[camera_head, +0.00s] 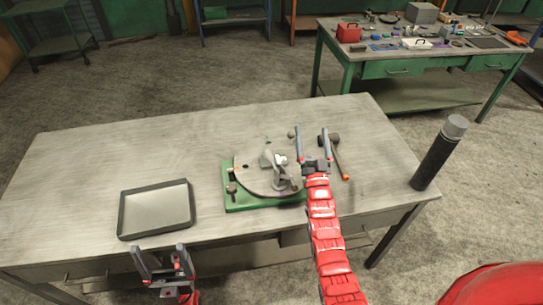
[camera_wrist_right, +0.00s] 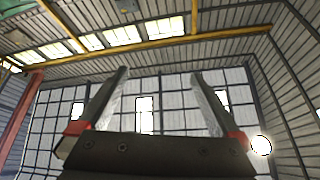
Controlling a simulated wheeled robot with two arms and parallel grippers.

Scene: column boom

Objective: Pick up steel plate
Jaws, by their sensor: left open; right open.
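I cannot tell for sure which thing is the steel plate. A round grey metal plate (camera_head: 246,173) lies on a green base (camera_head: 240,206) near the middle of the workbench (camera_head: 100,160), with a grey clamp-like part (camera_head: 280,170) on top of it. My right gripper (camera_head: 311,130) is open at the right edge of the round plate, its fingers pointing up and away. In the right wrist view the open fingers (camera_wrist_right: 160,85) have nothing between them; only the wall and roof show behind. My left gripper (camera_head: 160,249) is open and empty at the bench's front edge.
A shallow grey tray (camera_head: 155,209) lies at the bench's front left. A hammer (camera_head: 338,160) lies just right of my right gripper. A dark upright cylinder (camera_head: 435,160) stands by the bench's right end. A green table (camera_head: 385,68) with tools stands behind. The bench's back left is clear.

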